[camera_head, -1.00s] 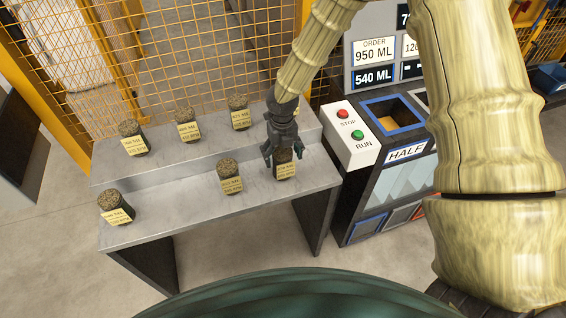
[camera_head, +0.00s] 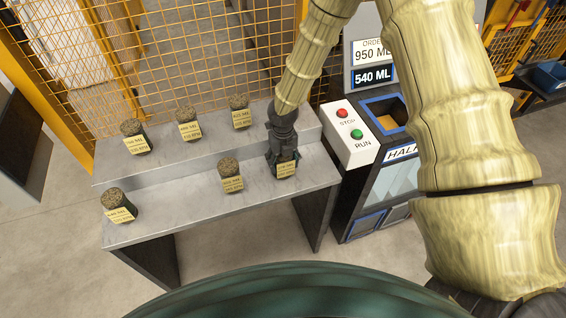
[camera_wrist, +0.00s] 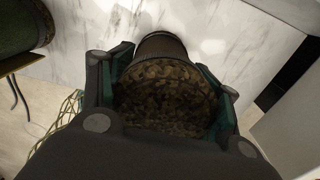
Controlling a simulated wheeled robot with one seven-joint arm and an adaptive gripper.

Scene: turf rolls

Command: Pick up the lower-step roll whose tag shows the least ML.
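My gripper (camera_head: 283,158) is at the right end of the lower step (camera_head: 210,214), with its fingers on both sides of the right lower roll (camera_head: 286,170). In the wrist view the pads (camera_wrist: 168,95) lie against both sides of this roll's brown, speckled top (camera_wrist: 168,88). The roll stands on the step. The middle lower roll (camera_head: 231,176) and the left lower roll (camera_head: 118,206) also stand there, dark with cream tags. The tags end in ML on their upper lines, but their figures are too small to read surely.
Three more tagged rolls stand on the upper step: left (camera_head: 134,137), middle (camera_head: 189,124) and right (camera_head: 239,111). A yellow mesh fence (camera_head: 200,60) is behind. A white STOP/RUN box (camera_head: 349,134) and a machine are close on the right.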

